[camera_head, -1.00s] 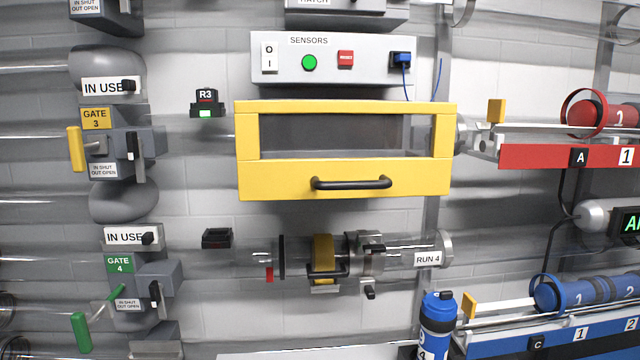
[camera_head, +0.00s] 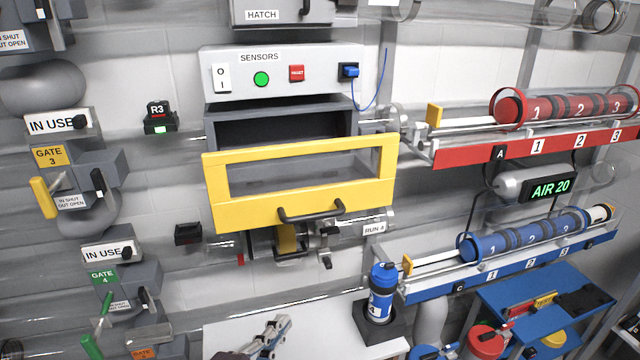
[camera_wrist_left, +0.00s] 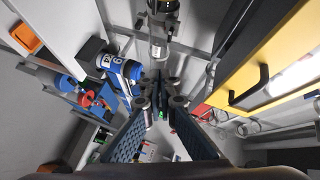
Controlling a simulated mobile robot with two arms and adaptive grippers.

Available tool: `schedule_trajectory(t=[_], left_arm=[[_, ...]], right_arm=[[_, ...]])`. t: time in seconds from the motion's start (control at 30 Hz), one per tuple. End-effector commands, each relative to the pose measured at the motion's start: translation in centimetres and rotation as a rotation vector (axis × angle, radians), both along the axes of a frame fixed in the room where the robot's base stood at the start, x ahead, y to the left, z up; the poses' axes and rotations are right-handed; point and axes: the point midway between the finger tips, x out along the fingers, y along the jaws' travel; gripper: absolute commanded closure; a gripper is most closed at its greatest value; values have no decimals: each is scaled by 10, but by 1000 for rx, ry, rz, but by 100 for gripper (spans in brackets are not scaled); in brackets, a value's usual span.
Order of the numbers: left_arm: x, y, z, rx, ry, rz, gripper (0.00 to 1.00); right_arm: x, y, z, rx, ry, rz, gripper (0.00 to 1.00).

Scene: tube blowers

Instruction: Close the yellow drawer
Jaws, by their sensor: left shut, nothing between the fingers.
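The yellow drawer (camera_head: 300,207) has a yellow frame with a clear window and a black bar handle (camera_head: 311,211). In the head view it stands pulled out of its grey housing, with a dark gap above its front. The yellow front (camera_wrist_left: 265,72) and black handle also show at the upper right of the left wrist view. My left gripper (camera_head: 274,331) is low in the head view, below the drawer and apart from it, over a white surface. In the left wrist view its fingers (camera_wrist_left: 160,95) are shut with nothing between them. My right gripper is not in view.
A grey sensor box (camera_head: 282,75) sits above the drawer. A clear tube with fittings (camera_head: 288,240) runs below it. A blue bottle (camera_head: 381,292) stands in a dark holder at the lower right. Red (camera_head: 535,143) and blue (camera_head: 510,267) racks are at right, gate valves (camera_head: 65,185) at left.

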Motion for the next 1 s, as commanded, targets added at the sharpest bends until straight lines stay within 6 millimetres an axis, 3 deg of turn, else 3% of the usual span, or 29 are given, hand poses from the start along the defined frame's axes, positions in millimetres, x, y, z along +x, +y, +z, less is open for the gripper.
schedule_trajectory(t=[0.03, 0.1, 0.2, 0.3, 0.57, 1.0], left_arm=[[2, -8, 44, 40, -64, -36, 100], [2, -18, 76, 90, -146, -80, 100], [0, -29, 110, 145, -238, -124, 100], [-2, -36, 128, 180, -296, -149, 100], [12, -47, 136, 195, -325, -161, 100], [89, -86, 137, 193, -322, -161, 100]], right_arm=[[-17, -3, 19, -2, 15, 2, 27], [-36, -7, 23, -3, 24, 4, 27], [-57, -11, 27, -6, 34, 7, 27], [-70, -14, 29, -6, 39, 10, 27], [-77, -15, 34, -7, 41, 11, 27], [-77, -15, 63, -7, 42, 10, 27]])
